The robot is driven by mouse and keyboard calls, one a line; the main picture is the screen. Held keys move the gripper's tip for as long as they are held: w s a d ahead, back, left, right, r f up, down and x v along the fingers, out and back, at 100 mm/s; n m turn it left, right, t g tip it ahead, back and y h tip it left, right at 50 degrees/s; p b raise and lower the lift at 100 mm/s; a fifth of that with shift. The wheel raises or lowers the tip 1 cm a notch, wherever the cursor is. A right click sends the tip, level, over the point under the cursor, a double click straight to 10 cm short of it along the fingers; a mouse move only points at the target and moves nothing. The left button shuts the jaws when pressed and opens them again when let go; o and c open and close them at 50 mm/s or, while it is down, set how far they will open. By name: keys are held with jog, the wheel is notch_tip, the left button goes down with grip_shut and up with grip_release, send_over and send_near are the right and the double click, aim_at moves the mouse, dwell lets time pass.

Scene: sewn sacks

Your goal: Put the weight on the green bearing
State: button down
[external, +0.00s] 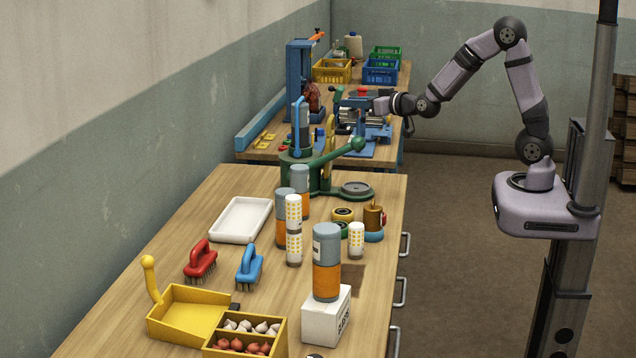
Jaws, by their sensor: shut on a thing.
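My gripper (381,106) is over the far bench, at the blue machine with silver rollers. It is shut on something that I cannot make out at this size. A brown-orange cylinder with a small peg on top, which looks like the weight (374,218), stands on a blue ring (373,236) at the right edge of the near bench. Just left of it a green ring, likely the green bearing (341,229), lies close to a yellow-and-black ring (343,213). The green ring is partly hidden by a small white-and-yellow cylinder (356,240).
A green lever press (320,170) stands at the near bench's far end. Grey-orange cylinders (326,262), a white box (327,318), a white tray (240,220), two brushes (201,262) and a yellow dustpan (188,312) crowd the near bench. Crates (380,73) stand farther back.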

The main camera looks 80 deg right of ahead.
jog(key=w+a+r+n+t+y, duration=0.2)
jog(key=w+a+r+n+y, duration=0.2)
jog(key=a+r+n+y, duration=0.15)
jog(key=a+n+g+y+b, duration=0.1)
jog(key=a+n+g+y, duration=0.3)
jog(key=a+n+y, duration=1.1)
jog(key=s+a+f+m+g+p, duration=0.1)
jog(key=a+f, duration=0.1)
jog(key=f, duration=0.6)
jog(key=s+a+f+m+g+p, duration=0.1)
jog(key=a+f, duration=0.2)
jog(key=f, duration=0.6)
jog(key=s+a+f+m+g+y+p, duration=0.1)
jog(key=a+f, duration=0.2)
jog(key=f, duration=0.6)
jog(key=shift+s+f, duration=0.1)
jog(key=shift+s, duration=0.3)
jog(key=shift+f, duration=0.1)
jog(key=shift+f, duration=0.15)
jog(key=c, duration=1.6)
grip_release()
jog(key=shift+m, duration=0.25)
